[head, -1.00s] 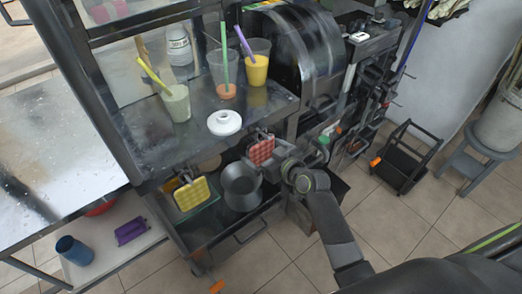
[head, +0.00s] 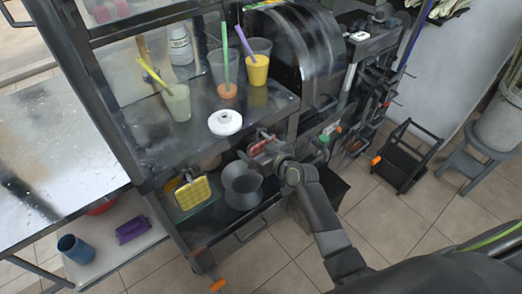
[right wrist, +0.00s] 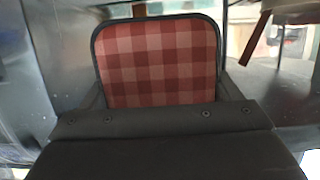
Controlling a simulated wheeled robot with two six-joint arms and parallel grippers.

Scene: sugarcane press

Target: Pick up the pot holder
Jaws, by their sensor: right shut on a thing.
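The red checkered pot holder (right wrist: 158,62) with a dark border is upright between my right gripper's fingers in the right wrist view. In the head view my right gripper (head: 262,146) covers most of the red pot holder (head: 258,147) at the front edge of the cart's upper shelf. The right gripper is shut on it. A second pot holder, yellow and checkered (head: 193,193), hangs at the left of the cart front. My left gripper is not in view.
A grey pot (head: 242,187) stands on the lower shelf just below my right gripper. Cups with straws (head: 256,72) and a white ring-shaped lid (head: 225,122) stand on the upper shelf. A black rack (head: 405,160) stands on the floor to the right.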

